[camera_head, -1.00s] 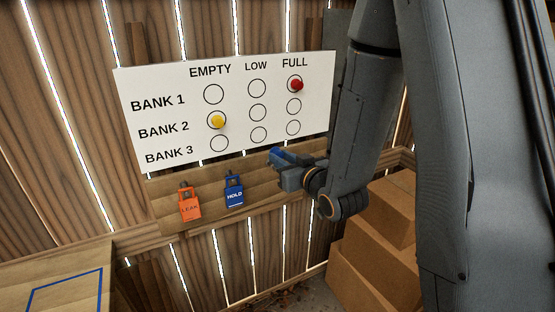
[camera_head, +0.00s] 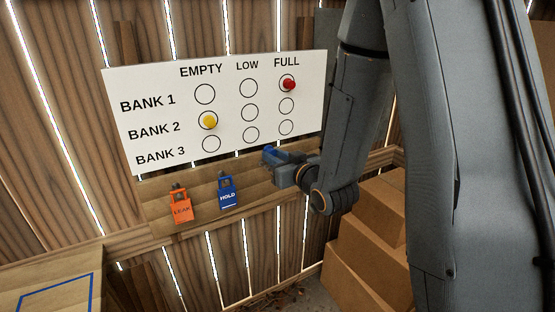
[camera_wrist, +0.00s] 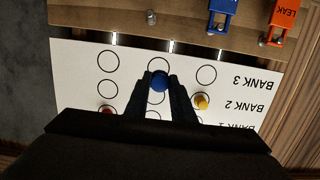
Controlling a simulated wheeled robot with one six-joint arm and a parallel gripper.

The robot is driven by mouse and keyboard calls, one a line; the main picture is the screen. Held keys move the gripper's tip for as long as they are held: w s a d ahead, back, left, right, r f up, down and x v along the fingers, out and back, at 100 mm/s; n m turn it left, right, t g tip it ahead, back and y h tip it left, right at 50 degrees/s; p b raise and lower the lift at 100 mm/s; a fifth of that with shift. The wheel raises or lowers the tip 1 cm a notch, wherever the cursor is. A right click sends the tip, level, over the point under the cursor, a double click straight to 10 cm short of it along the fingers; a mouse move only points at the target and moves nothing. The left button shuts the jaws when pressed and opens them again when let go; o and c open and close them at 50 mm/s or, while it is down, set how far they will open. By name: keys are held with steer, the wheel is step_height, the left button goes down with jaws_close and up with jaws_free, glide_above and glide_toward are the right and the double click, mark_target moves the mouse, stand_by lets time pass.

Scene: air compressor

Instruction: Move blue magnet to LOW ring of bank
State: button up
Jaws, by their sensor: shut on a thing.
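My gripper (camera_head: 268,156) is shut on the blue magnet (camera_wrist: 160,82), which shows between its fingertips in the wrist view. In the head view the gripper appears just below the white board (camera_head: 120,92), under its LOW and FULL columns. In the inverted wrist view the magnet overlaps the middle LOW column, near the bank 3 LOW ring (camera_wrist: 157,63); contact with the board cannot be told. That ring shows empty in the head view (camera_head: 251,135). A red magnet (camera_head: 289,84) is at bank 1 FULL. A yellow magnet (camera_head: 209,121) is at bank 2 EMPTY.
An orange LEAK tag (camera_head: 180,208) and a blue HOLD tag (camera_head: 227,192) hang on a wooden rail below the board. Cardboard boxes (camera_head: 365,225) are stacked at lower right. A wooden surface with a blue outline (camera_head: 55,288) is at lower left.

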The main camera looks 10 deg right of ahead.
steer(key=shift+r+b+x, duration=0.3)
steer(key=shift+b+x, duration=0.05)
steer(key=shift+x, duration=1.45)
steer(key=shift+r+b+x, duration=0.25)
steer(key=shift+b+x, duration=0.15)
steer(key=shift+x, duration=1.35)
steer(key=shift+r+b+x, duration=0.3)
steer(key=shift+b+x, duration=0.05)
steer(key=shift+x, duration=1.45)
steer(key=shift+w+a+b, duration=0.15)
steer(key=shift+w+b, duration=0.15)
steer(key=shift+w, duration=0.35)
steer(key=o, duration=1.1)
steer(key=shift+s, duration=0.1)
